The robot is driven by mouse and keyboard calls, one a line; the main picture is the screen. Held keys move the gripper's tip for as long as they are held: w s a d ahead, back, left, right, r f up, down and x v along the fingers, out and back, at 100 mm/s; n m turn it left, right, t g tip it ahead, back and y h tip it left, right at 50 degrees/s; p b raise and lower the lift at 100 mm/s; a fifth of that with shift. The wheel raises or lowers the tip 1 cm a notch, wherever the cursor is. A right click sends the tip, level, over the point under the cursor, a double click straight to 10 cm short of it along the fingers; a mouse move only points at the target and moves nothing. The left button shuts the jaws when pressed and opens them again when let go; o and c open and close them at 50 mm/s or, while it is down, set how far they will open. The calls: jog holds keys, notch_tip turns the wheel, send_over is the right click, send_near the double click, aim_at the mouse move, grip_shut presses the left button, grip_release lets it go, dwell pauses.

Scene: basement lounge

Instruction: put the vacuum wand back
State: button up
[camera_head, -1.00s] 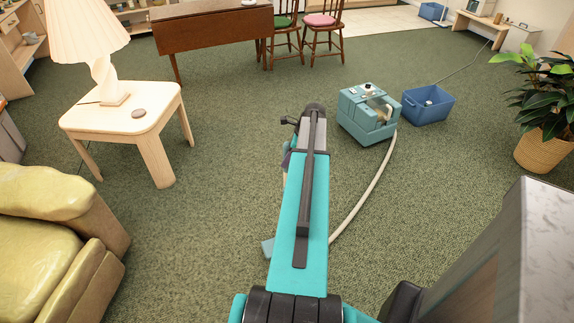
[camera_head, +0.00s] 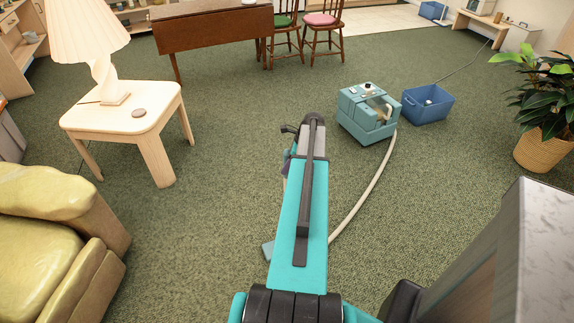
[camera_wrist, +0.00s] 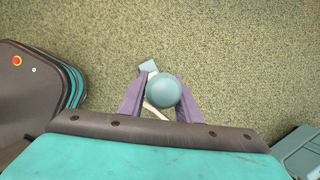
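The teal canister vacuum (camera_head: 368,112) stands on the carpet right of my arm, with its pale hose (camera_head: 365,195) curving down behind the arm. A teal floor nozzle (camera_head: 268,250) shows at the arm's left edge; it also shows in the wrist view (camera_wrist: 148,66). My gripper (camera_wrist: 161,82) has its two purple fingers spread on either side of a round teal knob (camera_wrist: 164,91), which seems to be the wand's top end seen from above. Contact is unclear. The wand's shaft is mostly hidden. In the head view my arm hides most of the gripper.
A blue bin (camera_head: 428,104) sits beside the canister. A side table (camera_head: 120,118) with a lamp (camera_head: 88,40) and a yellow-green armchair (camera_head: 60,230) are on the left. A potted plant (camera_head: 545,100) is at right. Carpet is open around the arm.

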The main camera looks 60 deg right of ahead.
jog(key=shift+o, duration=1.3)
jog(key=shift+r, duration=0.2)
jog(key=b+v, duration=0.1)
jog(key=v, duration=1.1)
jog(key=shift+b, duration=0.3)
jog(key=shift+w+a, duration=0.1)
